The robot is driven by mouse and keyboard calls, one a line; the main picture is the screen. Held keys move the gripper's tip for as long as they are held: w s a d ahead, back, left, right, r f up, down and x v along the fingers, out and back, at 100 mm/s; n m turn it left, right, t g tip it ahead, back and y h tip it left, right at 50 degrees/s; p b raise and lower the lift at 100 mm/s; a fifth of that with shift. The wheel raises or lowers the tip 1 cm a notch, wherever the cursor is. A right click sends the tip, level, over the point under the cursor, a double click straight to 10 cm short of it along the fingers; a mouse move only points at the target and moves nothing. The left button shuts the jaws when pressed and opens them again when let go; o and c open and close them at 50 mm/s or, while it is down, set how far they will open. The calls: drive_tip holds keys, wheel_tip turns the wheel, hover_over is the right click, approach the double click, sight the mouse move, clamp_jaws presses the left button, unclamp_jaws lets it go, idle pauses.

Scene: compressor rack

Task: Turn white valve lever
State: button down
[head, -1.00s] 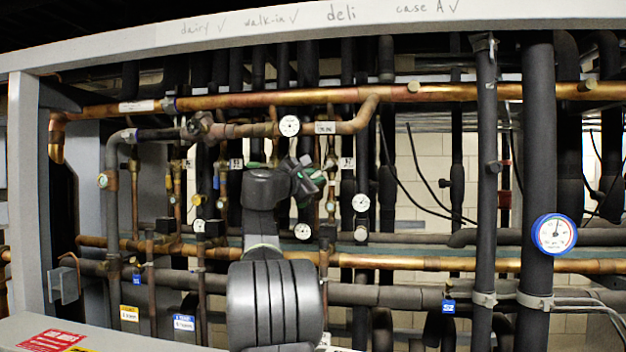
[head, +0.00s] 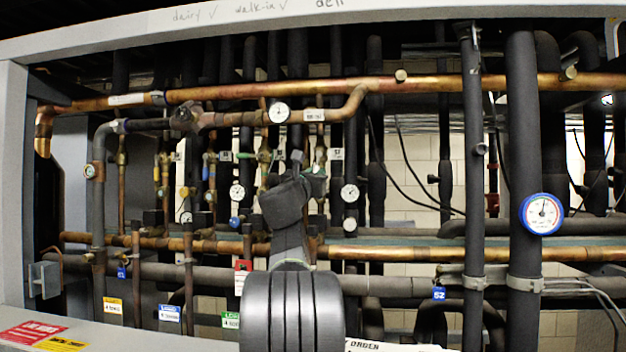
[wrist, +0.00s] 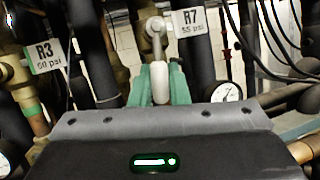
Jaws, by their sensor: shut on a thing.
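The white valve lever (wrist: 160,84) hangs down from a grey metal stem in the middle of the wrist view. The green fingertips of my gripper (wrist: 159,88) stand on both sides of it, and the gripper is shut on the lever. In the head view, my gripper (head: 304,172) reaches into the pipes below a round white gauge. My own arm partly covers that spot, and I cannot make out the lever there.
A gauge (wrist: 227,93) sits close on the right. In the head view, copper pipes, black insulated pipes and a blue-rimmed gauge (head: 541,214) crowd the rack.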

drive_tip(key=shift+d+n, duration=0.1)
drive_tip(key=shift+n, duration=0.2)
drive_tip(key=c, duration=1.4)
unclamp_jaws()
drive_tip(key=shift+b+v, duration=2.65)
drive_tip(key=shift+v, duration=4.3)
drive_tip(key=shift+d, duration=0.1)
drive_tip(key=shift+c, duration=0.4)
